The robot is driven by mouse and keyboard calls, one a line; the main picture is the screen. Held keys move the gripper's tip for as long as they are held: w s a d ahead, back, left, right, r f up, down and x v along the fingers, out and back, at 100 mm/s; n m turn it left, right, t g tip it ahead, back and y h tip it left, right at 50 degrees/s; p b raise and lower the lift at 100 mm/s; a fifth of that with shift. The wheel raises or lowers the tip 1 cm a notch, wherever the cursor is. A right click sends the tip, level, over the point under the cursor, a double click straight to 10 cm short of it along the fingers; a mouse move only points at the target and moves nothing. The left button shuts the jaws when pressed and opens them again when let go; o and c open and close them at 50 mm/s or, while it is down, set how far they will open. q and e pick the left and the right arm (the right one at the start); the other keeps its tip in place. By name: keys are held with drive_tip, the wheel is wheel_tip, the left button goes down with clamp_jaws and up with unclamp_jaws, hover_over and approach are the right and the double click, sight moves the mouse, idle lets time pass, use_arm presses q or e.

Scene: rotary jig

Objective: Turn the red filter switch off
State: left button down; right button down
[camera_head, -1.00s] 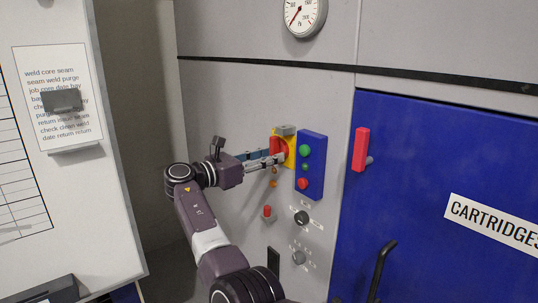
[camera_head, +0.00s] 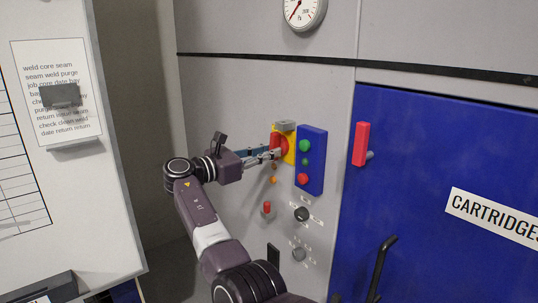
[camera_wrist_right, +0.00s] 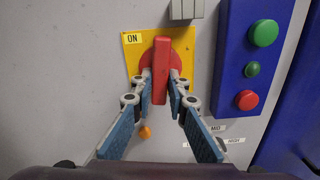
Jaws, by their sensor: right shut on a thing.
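The red filter switch (camera_head: 284,146) is a red disc with a bar handle on a yellow plate, left of the blue button box. In the right wrist view the red handle (camera_wrist_right: 161,62) stands nearly upright. An "ON" label (camera_wrist_right: 133,39) is at the plate's upper left; I see no "OFF" label. My right gripper (camera_head: 274,154) reaches the switch from the left. In the wrist view its fingers (camera_wrist_right: 160,84) lie on both sides of the handle's lower part, shut on it. My left gripper is not in view.
A blue box (camera_head: 310,160) with green and red buttons is close to the right of the switch. Below are a small red-topped switch (camera_head: 267,207) and a black knob (camera_head: 302,214). A grey block (camera_wrist_right: 186,9) sits just above the yellow plate. A red handle (camera_head: 361,144) stands on the blue door.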

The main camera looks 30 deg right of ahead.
drive_tip(key=shift+w+r+m+b, duration=0.15)
drive_tip(key=shift+m+b, duration=1)
drive_tip(key=shift+m, duration=1.6)
drive_tip(key=shift+w+r+m+b, duration=0.15)
drive_tip(key=shift+m+b, duration=1)
drive_tip(key=shift+m, duration=1.55)
drive_tip(key=shift+w+r+m+b, duration=0.15)
drive_tip(key=shift+m+b, duration=1)
drive_tip(key=shift+m, duration=1.6)
drive_tip(key=c, duration=1.9)
unclamp_jaws()
drive_tip(key=a, duration=0.8)
drive_tip(key=s+a, duration=0.1)
drive_tip(key=a, duration=0.3)
